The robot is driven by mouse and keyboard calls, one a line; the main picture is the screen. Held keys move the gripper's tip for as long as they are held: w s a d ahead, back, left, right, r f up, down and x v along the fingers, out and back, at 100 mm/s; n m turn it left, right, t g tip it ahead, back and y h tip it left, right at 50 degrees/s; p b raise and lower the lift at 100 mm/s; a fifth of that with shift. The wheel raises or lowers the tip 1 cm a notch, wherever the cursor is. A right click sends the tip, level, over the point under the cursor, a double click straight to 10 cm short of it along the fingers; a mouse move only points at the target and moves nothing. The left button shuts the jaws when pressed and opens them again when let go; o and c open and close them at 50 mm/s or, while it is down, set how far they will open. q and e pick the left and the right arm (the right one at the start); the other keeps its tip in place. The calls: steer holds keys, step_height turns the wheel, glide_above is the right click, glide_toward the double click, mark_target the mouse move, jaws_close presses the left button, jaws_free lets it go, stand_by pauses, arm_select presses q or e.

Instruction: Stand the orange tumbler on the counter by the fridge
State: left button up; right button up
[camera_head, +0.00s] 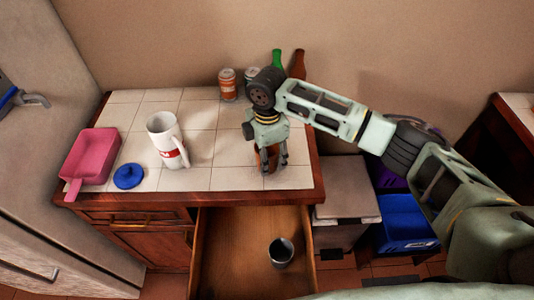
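My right gripper (273,163) points down at the right front part of the tiled counter (235,178). An orange-brown tumbler (266,155) shows between and behind its fingers, mostly hidden by them. The fingers are around the tumbler, but I cannot tell whether they press on it. The tumbler looks upright, at or just above the tiles. The grey fridge (45,170) stands at the left, beside the counter's left end. My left gripper is not in view.
A pink dustpan-like tray (92,155), blue lid (128,176) and white mug (163,140) stand toward the fridge. Cans (228,85) and bottles (298,65) stand at the back. The open drawer (232,245) below holds a grey cup (281,252). Bare tiles lie between mug and gripper.

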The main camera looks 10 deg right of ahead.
steer(key=shift+o, duration=0.9)
steer(key=shift+r, duration=0.1)
step_height(320, 180, up, 12)
steer(key=b, duration=0.2)
steer(key=shift+b, duration=0.4)
steer(key=shift+s, duration=0.1)
